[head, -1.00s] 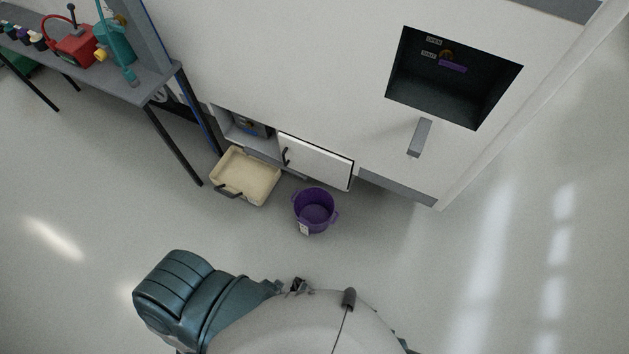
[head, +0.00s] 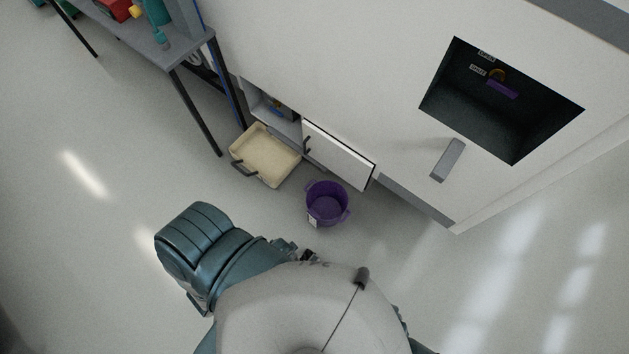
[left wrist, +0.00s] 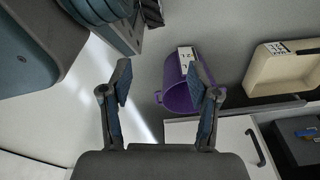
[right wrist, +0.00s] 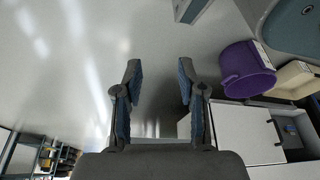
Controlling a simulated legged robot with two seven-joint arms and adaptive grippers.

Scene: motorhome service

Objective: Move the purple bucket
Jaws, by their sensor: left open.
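The purple bucket (head: 327,204) stands upright on the floor in front of the low cabinet, with a small white label on its side. In the left wrist view the bucket (left wrist: 178,84) is beyond my left gripper (left wrist: 162,82), whose fingers are spread and empty, the right one overlapping the bucket. In the right wrist view the bucket (right wrist: 245,68) lies to the right of my right gripper (right wrist: 160,75), which is open and empty. Neither gripper shows clearly in the head view.
A cream tray (head: 267,160) with a dark handle sits left of the bucket. An open white cabinet door (head: 338,155) juts out behind it. A workbench (head: 175,48) stands at upper left. A dark recess (head: 500,100) opens in the motorhome wall. Floor left and right is clear.

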